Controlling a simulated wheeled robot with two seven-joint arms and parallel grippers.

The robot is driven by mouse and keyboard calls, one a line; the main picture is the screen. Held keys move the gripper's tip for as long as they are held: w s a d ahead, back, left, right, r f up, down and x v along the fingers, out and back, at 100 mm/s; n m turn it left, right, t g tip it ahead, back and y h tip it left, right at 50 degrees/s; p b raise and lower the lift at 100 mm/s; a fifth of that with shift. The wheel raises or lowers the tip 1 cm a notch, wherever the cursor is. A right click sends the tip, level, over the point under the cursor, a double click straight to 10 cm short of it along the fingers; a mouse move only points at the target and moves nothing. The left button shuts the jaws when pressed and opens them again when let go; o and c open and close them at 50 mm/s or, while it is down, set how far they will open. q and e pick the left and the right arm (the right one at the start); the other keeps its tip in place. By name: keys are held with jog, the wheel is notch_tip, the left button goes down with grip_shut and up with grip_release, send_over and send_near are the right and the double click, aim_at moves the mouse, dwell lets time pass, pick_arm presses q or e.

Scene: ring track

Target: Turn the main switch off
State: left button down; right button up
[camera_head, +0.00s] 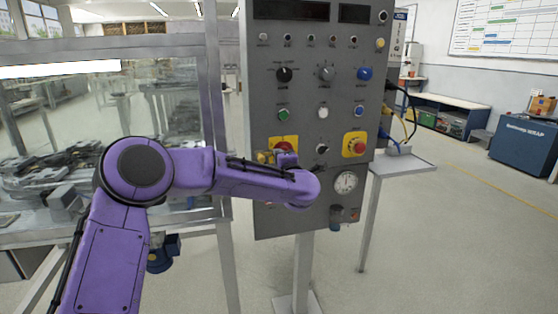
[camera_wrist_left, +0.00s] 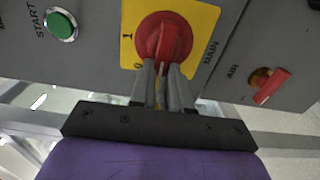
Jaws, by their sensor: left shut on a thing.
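The main switch is a red rotary knob (camera_wrist_left: 165,37) on a yellow plate marked MAIN, I and 0. In the left wrist view its raised grip runs roughly up and down the picture, with the I and 0 marks to its left. My left gripper (camera_wrist_left: 167,72) is shut on this grip, one finger on each side. In the head view the red top of the main switch (camera_head: 283,142) shows above my left gripper (camera_head: 286,160), and my arm hides its lower part. My right gripper is not in view.
The grey panel (camera_head: 262,215) also carries a red button on yellow (camera_head: 358,145), a green START button (camera_wrist_left: 61,23), several knobs and a gauge (camera_head: 345,182). A red AIR lever (camera_wrist_left: 270,86) is near the switch. A glazed machine frame stands left; the floor at right is open.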

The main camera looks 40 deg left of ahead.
pick_arm(q)
jog(key=shift+f, duration=0.1)
jog(key=c, duration=1.1)
grip_release()
jog(key=b+v, duration=0.1)
jog(key=v, duration=0.9)
jog(key=shift+s+d, duration=0.2)
jog(key=shift+s, duration=0.05)
